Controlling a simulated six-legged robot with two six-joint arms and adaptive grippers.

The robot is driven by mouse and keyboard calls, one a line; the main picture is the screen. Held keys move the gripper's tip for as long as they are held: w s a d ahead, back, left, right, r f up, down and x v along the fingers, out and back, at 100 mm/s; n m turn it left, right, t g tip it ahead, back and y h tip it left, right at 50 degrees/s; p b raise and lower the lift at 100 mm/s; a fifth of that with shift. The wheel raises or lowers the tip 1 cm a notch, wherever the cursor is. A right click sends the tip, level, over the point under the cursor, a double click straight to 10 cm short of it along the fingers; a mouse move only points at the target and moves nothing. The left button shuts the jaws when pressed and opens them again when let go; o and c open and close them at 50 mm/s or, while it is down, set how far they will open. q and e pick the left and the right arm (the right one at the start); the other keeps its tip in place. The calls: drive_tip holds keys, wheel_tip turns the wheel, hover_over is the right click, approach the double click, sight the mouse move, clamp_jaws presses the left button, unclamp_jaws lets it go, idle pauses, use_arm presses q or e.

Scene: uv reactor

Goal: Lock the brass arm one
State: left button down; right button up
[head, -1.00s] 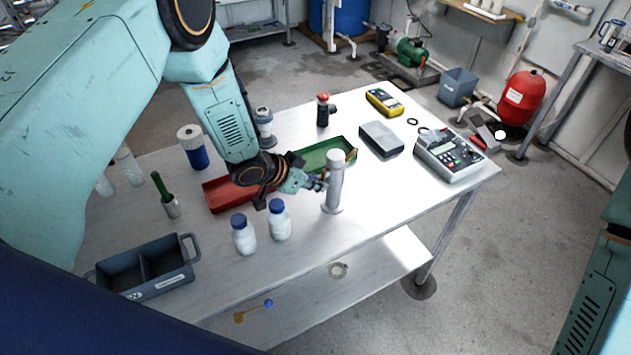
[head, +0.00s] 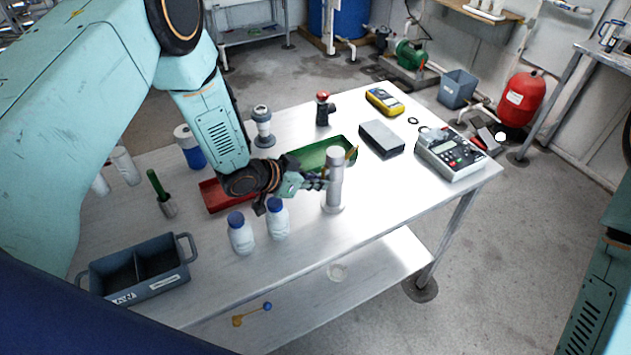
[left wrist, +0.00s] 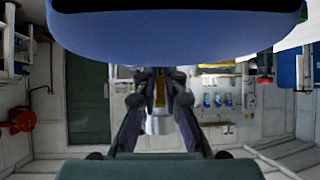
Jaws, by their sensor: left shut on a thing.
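A pale grey upright cylinder (head: 334,182) with a rounded cap and round foot stands near the front edge of the white table. My left gripper (head: 322,181) reaches it from the left, at its upper half. In the left wrist view a narrow brass-coloured piece (left wrist: 159,91), which looks like the brass arm, shows between the fingers of my left gripper (left wrist: 160,82). The gripper is shut on it. A silver round part (left wrist: 159,124) shows just below it. In the head view the fingers and the cylinder mostly hide the brass piece. My right gripper is out of view.
Two blue-capped bottles (head: 277,219) stand close below my left wrist. A red tray (head: 214,196) and a green tray (head: 322,155) lie behind it. A grey two-part caddy (head: 142,268) is at front left. The table front right of the cylinder is clear.

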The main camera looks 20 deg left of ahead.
use_arm(q)
drive_tip(key=c, duration=1.4)
unclamp_jaws()
drive_tip(key=v, duration=1.2)
